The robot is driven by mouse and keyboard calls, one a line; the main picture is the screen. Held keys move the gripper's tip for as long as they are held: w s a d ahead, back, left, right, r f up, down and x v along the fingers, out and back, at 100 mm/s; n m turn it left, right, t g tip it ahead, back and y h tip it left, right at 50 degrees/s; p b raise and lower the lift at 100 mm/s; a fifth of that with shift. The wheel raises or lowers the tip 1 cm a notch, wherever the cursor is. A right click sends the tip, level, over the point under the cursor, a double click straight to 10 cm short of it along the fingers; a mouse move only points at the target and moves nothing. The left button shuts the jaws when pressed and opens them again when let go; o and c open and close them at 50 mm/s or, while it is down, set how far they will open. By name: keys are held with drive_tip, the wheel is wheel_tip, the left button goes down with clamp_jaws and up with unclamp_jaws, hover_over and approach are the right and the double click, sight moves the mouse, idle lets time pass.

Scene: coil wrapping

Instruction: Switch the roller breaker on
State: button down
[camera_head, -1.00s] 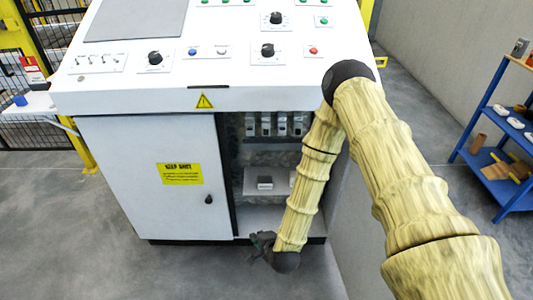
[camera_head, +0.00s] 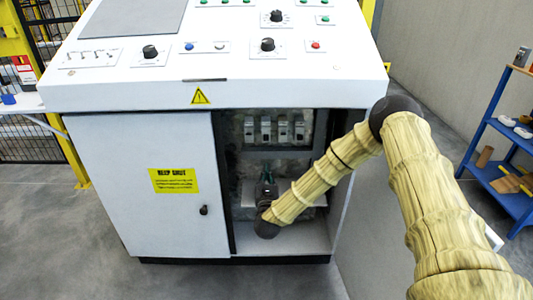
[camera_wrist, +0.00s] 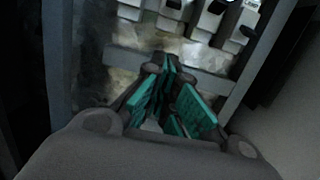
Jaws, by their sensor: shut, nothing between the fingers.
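A row of several breakers (camera_head: 265,130) sits on a rail inside the open right bay of the white cabinet. Their lower ends also show at the top of the wrist view (camera_wrist: 208,20). I cannot tell which one is the roller breaker; the labels are cut off or too small, and the switch positions are unclear. My gripper (camera_head: 266,180) is inside the bay, below the breakers and apart from them. In the wrist view its teal-padded fingers (camera_wrist: 168,68) are shut and empty, pointing up toward the row.
A grey crossbar (camera_wrist: 190,72) runs below the breakers. The cabinet's closed left door (camera_head: 140,180) carries a yellow sign (camera_head: 174,181). The control desk front (camera_head: 300,93) overhangs the bay. A blue shelf (camera_head: 500,150) stands at the right.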

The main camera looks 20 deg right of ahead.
sight(266, 138)
drive_tip(key=w+d+r, duration=0.2)
drive_tip(key=w+r, duration=0.3)
drive_tip(key=w, duration=0.2)
drive_tip(key=shift+w+b, duration=0.3)
drive_tip(key=shift+b, duration=0.15)
idle(0.7)
